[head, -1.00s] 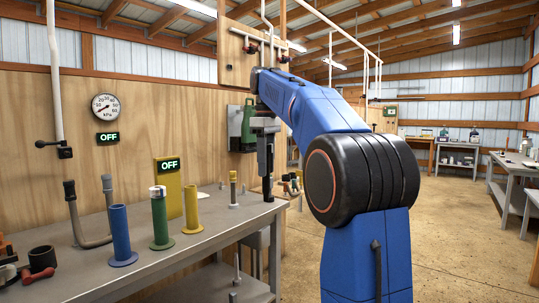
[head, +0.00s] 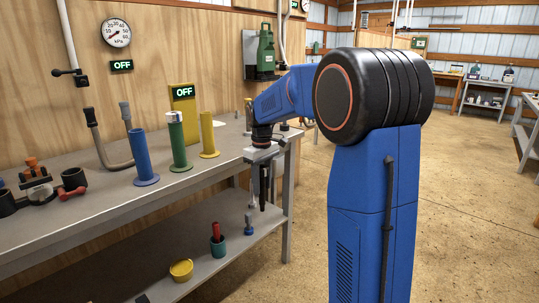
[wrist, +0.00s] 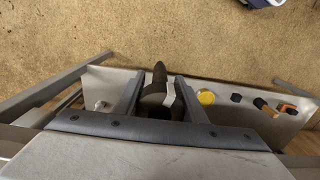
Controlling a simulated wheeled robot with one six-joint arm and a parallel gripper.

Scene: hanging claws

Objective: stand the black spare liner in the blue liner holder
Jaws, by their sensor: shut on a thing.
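The blue liner holder (head: 143,157) is an upright tube on a round base on the bench top, between a bent grey pipe and a green tube. My gripper (head: 263,158) is right of it, at the bench's right end, pointing down. It is shut on the black spare liner (head: 263,190), a dark, narrow piece hanging down in front of the lower shelf. In the wrist view the liner (wrist: 159,76) lies between the two fingers of my gripper (wrist: 158,88), with a pale grey strip beside it. The inside of the blue holder is hidden.
A green tube (head: 179,145) and a yellow tube (head: 209,135) stand right of the blue holder. The bench top (head: 100,222) has clamps and black cups at left. The lower shelf (head: 150,270) holds a yellow bowl (head: 181,270) and a teal cup (head: 218,248). Floor right is open.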

